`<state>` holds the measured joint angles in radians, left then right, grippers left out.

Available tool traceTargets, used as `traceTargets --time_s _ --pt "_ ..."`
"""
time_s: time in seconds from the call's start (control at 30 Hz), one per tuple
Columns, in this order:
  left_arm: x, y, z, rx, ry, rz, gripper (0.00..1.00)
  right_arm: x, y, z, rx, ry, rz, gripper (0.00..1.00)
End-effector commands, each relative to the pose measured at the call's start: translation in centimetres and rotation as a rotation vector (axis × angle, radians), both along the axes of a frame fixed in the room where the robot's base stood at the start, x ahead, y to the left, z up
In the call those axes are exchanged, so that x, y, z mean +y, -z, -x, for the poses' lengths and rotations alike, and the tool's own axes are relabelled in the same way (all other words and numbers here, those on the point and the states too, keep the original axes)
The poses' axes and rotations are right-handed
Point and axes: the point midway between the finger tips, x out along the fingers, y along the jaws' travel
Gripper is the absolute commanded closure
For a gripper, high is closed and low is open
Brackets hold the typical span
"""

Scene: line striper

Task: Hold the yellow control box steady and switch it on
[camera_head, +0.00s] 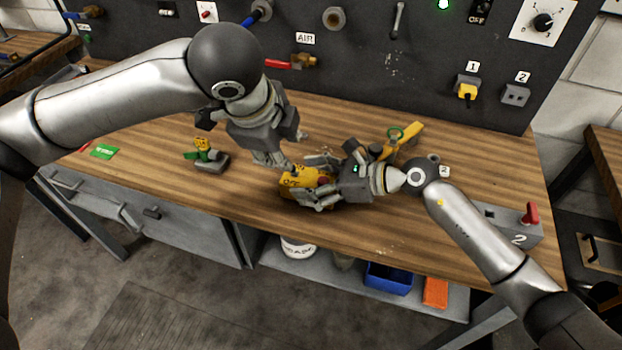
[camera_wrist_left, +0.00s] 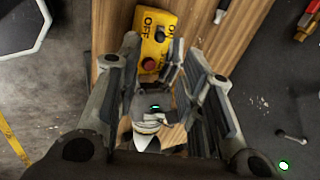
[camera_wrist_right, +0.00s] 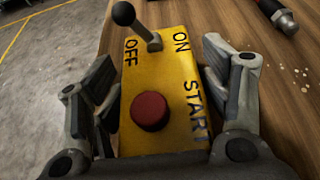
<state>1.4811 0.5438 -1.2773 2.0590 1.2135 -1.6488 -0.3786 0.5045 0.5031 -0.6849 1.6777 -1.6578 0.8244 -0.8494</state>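The yellow control box (camera_head: 293,196) lies on the wooden bench; it also shows in the left wrist view (camera_wrist_left: 153,43). In the right wrist view the box (camera_wrist_right: 180,110) has a red button (camera_wrist_right: 150,111) and a black-knobbed lever (camera_wrist_right: 140,27) leaning to the OFF side. My right gripper (camera_head: 316,180) has its fingers along two opposite sides of the box, seemingly touching both. My left gripper (camera_head: 270,162) points down just beyond and left of the box. Its fingers are apart with nothing between them, and the lever is hard to make out in the head view.
A yellow tool with a green ring (camera_head: 405,138) lies behind my right gripper. A small grey-based device (camera_head: 208,160) and a green card (camera_head: 103,151) are at the left. A grey box with a red lever (camera_head: 515,222) stands at the right. The dark panel rises behind.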

Motion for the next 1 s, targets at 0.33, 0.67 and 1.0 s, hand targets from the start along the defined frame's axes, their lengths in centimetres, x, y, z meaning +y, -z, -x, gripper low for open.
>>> traceTargets --time_s 0.33,0.67,1.0 --pt "0.0 0.0 0.0 0.0 0.0 0.0 0.64 0.0 0.1 0.1 0.002 -0.001 0.001 0.76" --pt "-0.1 0.2 -0.3 -0.003 -0.002 0.016 0.84 0.0 0.2 0.1 0.003 -0.001 0.001 0.78" --pt "-1.6 1.6 -5.8 -0.115 -0.011 0.285 1.0 0.1 0.3 0.1 0.004 -0.003 0.002 0.78"
